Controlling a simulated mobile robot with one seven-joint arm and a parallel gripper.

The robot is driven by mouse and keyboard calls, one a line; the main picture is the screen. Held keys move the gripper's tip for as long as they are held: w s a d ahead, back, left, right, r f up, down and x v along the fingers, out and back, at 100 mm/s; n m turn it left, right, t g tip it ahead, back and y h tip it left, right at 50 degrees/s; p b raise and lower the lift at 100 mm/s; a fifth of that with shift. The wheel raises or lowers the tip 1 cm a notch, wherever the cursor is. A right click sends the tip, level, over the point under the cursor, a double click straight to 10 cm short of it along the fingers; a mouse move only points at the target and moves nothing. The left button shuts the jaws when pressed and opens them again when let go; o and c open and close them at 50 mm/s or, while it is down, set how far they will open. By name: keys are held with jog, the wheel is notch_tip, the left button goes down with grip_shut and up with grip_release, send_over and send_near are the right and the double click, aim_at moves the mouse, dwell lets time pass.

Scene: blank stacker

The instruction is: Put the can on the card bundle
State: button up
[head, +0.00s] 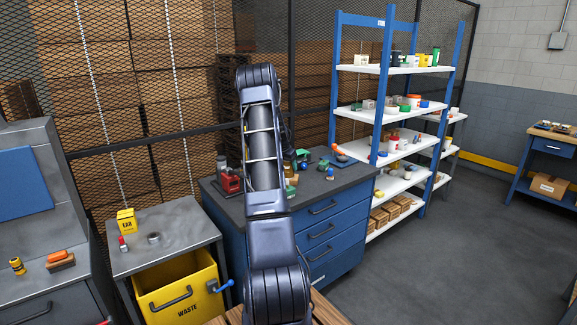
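I cannot make out for sure which thing is the can or which is the card bundle. A small red and white upright item (123,244) stands on the grey side table at left and may be a can. Small tan and green items (291,186) are partly hidden behind my arm on the blue drawer bench and are too small to name. My arm rises through the middle of the head view and hides part of that bench. My gripper does not show.
The blue drawer bench (345,228) holds a red device (229,180). The side table (185,224) has a yellow box (126,221) and a grey ring (154,239); a yellow waste bin (180,292) is below. A blue-framed shelf (384,112) stands right. Floor at right is clear.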

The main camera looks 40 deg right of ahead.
jog(key=o, duration=0.4)
jog(key=shift+o, duration=0.2)
jog(key=v, duration=1.2)
jog(key=s+a+r+n+t+y, duration=0.15)
jog(key=s+a+r, duration=0.35)
jog(key=a, duration=0.5)
jog(key=s+a+r+n, duration=0.3)
jog(key=s+a+r, duration=0.25)
jog(key=a, duration=0.45)
jog(key=s+a+r+n+t+y, duration=0.1)
jog(key=s+a+r+n, duration=0.1)
jog(key=s+a+r, duration=0.6)
jog(key=s+a+f+n+y, duration=0.1)
jog(key=s+a+n, duration=0.3)
jog(key=s+a, duration=0.6)
jog(key=s+a+f+n+y, duration=0.1)
jog(key=s+a+f+n, duration=0.3)
jog(key=s+a, duration=0.6)
jog(key=shift+s+f+t, duration=0.15)
jog(key=shift+s+t, duration=0.2)
jog(key=shift+s, duration=0.85)
